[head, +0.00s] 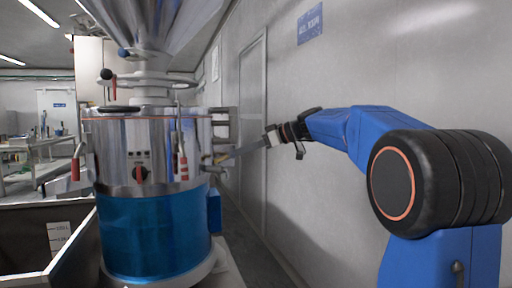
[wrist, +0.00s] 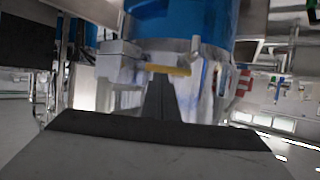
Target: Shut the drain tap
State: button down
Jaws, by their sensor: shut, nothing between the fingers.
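The grinder (head: 150,140) is a steel drum with a blue lower body and a hopper on top. A small yellow part (head: 220,158), which looks like the drain tap's handle, sits low on the drum's right side. It also shows as a yellow bar (wrist: 168,70) just beyond my fingers in the wrist view. My gripper (head: 232,155) is shut and empty, with its narrow fingertips pointing left at this part. In the wrist view the fingers (wrist: 160,90) end close to the yellow bar; I cannot tell whether they touch it. The tap's spout and position are unclear.
A red-handled lever (head: 183,167) hangs on the drum's front, beside a red dial (head: 140,173). A dark open bin (head: 45,235) stands at the lower left. The grey wall (head: 330,200) runs along the right, with a narrow strip of floor beside the machine.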

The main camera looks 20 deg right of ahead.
aim_at(226, 157)
jog(key=x, duration=0.4)
dwell(0.3)
jog(key=shift+w+a+f, duration=0.15)
jog(key=shift+w+a, duration=0.15)
jog(key=shift+w, duration=0.15)
